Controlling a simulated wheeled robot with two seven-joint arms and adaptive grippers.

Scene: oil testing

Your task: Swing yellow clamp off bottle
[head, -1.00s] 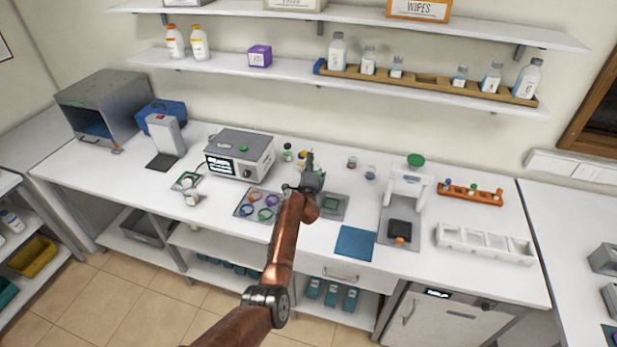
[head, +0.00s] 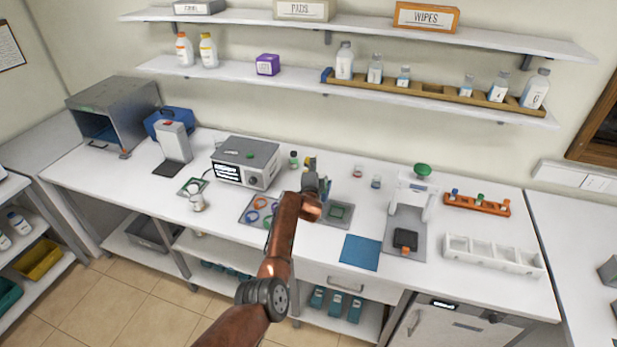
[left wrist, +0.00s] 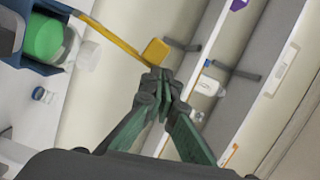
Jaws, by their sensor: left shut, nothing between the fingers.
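In the left wrist view, the yellow clamp (left wrist: 118,38) is a long thin bar with a square block at its outer end. It slants away from a blue holder (left wrist: 18,62) at the upper left. A bottle with a green cap (left wrist: 42,37) sits in that holder, and the bar passes to the right of the cap. My left gripper (left wrist: 162,82) is shut and empty, its fingertips just below the yellow block; I cannot tell whether they touch. In the head view, my left gripper (head: 311,166) is over the bench and my arm hides most of the holder.
On the bench, a grey instrument (head: 245,163) stands left of the gripper, with a mat of coloured rings (head: 250,216) in front. A white stand with a green knob (head: 412,190) and an orange rack (head: 477,204) are at right. Shelves (head: 230,80) hang above the back.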

